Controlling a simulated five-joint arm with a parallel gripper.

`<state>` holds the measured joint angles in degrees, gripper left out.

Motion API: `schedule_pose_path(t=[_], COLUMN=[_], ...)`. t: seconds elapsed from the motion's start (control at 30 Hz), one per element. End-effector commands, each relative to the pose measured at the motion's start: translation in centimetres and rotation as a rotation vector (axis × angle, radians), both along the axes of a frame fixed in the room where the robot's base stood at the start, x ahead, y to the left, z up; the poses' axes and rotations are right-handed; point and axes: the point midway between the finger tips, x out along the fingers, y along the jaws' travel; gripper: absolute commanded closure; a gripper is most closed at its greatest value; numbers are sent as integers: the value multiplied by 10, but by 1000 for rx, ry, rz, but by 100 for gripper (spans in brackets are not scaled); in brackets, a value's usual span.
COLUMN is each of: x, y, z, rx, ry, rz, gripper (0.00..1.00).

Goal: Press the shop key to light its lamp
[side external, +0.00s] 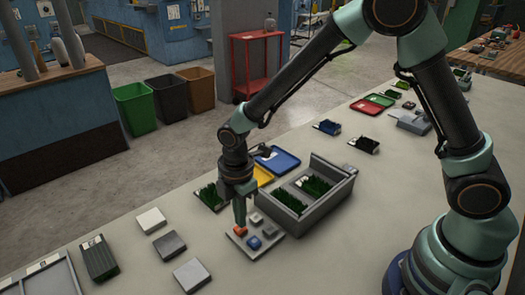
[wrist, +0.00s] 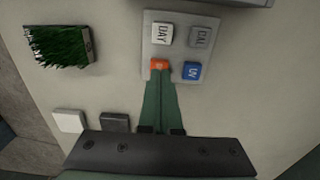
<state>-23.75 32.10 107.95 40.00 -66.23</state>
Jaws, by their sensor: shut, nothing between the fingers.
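A light grey key panel (side external: 268,249) lies on the table under my gripper and also shows in the wrist view (wrist: 180,48). It has a white key (wrist: 163,34) that seems to read DAY, a grey key (wrist: 200,37), a blue key (wrist: 192,71) that seems to read UV, and an orange key (wrist: 159,64). No readable label shows on the orange key, and I cannot make out the word shop. My gripper (side external: 240,222) is shut and empty, pointing down. Its tips overlap the orange key's near edge; I cannot tell whether they press it. No lit lamp is evident.
A grey divided box (side external: 322,204) with turf samples stands just behind the panel. A turf piece (wrist: 58,45) lies to the panel's left in the wrist view. White (side external: 151,220) and grey (side external: 169,244) blocks lie on the left table. Blue and yellow trays (side external: 277,159) lie behind.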

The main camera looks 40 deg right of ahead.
Motion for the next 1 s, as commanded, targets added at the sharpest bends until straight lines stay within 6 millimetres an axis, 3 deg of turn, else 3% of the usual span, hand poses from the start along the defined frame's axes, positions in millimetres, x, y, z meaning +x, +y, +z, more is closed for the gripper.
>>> schedule_pose_path(t=[0.17, 0.53, 0.8, 1.0], x=[0, 0, -1, -2], y=[0, 0, 0, -1], z=[-10, -12, -33, -34], rx=[0, 0, -1, -1], ry=[0, 0, 1, 3], rz=[0, 0, 0, 0], gripper=[100, 100, 100, 100])
